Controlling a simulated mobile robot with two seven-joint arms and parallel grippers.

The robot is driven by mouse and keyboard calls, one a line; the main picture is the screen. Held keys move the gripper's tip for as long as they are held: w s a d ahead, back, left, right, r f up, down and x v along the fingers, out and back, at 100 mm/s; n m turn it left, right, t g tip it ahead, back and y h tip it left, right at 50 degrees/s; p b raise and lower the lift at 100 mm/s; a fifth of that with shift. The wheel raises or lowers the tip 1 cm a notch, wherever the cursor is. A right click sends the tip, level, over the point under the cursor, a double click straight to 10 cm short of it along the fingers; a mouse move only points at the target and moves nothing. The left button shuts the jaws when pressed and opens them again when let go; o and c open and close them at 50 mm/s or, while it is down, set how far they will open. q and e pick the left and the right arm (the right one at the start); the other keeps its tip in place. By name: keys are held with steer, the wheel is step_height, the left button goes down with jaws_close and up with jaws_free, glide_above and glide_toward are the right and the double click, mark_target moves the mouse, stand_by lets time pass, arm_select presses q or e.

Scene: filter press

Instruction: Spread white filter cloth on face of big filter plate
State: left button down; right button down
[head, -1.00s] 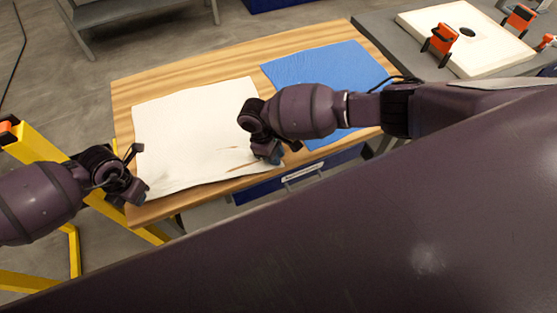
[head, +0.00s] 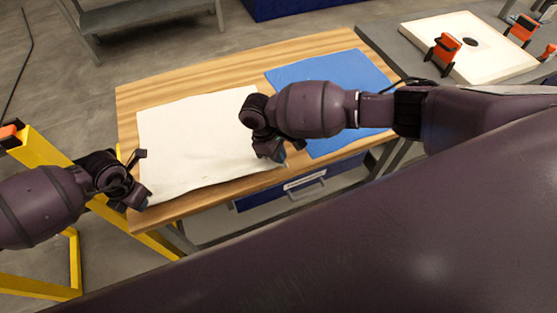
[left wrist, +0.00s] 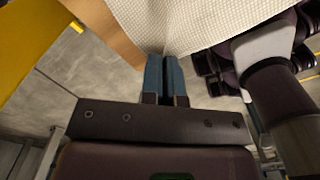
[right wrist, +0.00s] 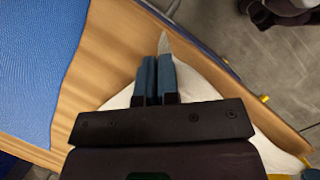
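The white filter cloth (head: 195,140) lies spread on a wooden table, its near edge slightly wavy. My left gripper (head: 142,197) is at its near left corner; in the left wrist view the fingers (left wrist: 166,62) are shut with the cloth's corner (left wrist: 185,25) at their tips. My right gripper (head: 275,158) is at the near right corner; in the right wrist view its fingers (right wrist: 154,68) are shut with a bit of cloth showing past the tips. A white square plate (head: 490,65) with a dark centre hole, apparently the filter plate, lies at the upper right; its face is bare.
A blue cloth (head: 310,72) lies on the wooden table (head: 225,70), right of the white one. Orange clamps (head: 446,46) stand at the plate's edges on a grey bench (head: 390,38). A yellow frame (head: 45,150) stands left of the table. A blue drawer unit (head: 255,200) is below it.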

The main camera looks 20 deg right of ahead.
steer(key=shift+r, duration=0.4)
